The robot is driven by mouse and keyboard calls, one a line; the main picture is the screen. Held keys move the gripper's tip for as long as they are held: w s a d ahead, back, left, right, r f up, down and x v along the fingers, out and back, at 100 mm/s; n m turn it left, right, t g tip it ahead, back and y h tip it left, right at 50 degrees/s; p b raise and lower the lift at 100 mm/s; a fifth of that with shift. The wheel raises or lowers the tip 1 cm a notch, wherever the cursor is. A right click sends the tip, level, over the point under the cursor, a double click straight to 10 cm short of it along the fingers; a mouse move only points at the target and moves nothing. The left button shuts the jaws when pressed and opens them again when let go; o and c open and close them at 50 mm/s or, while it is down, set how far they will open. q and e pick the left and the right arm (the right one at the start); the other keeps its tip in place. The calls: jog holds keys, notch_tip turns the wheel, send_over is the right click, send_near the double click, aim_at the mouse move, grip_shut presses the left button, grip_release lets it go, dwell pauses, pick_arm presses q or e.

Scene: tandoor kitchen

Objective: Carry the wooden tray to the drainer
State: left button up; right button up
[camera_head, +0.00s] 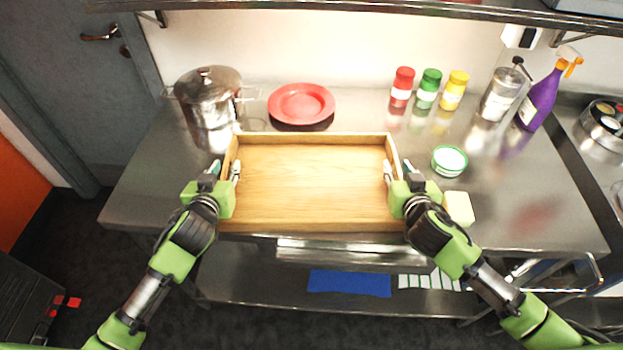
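The wooden tray (312,185) is a shallow, empty, light-brown box with low walls. It lies level at the front middle of the steel counter in the head view. My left gripper (225,171) is at the tray's left wall, one finger on each side of it. My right gripper (398,170) straddles the right wall in the same way. I cannot tell whether the fingers press on the walls. I cannot clearly make out a drainer in this view.
A wall shelf (350,10) overhangs.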

pick_arm(q)
grip_shut()
pick_arm(e)
grip_shut()
pick_arm(q)
jog(key=shift+w+r, duration=0.1)
jog(key=shift+r, duration=0.15)
pick_arm(e)
jog(key=shift+r, duration=0.25)
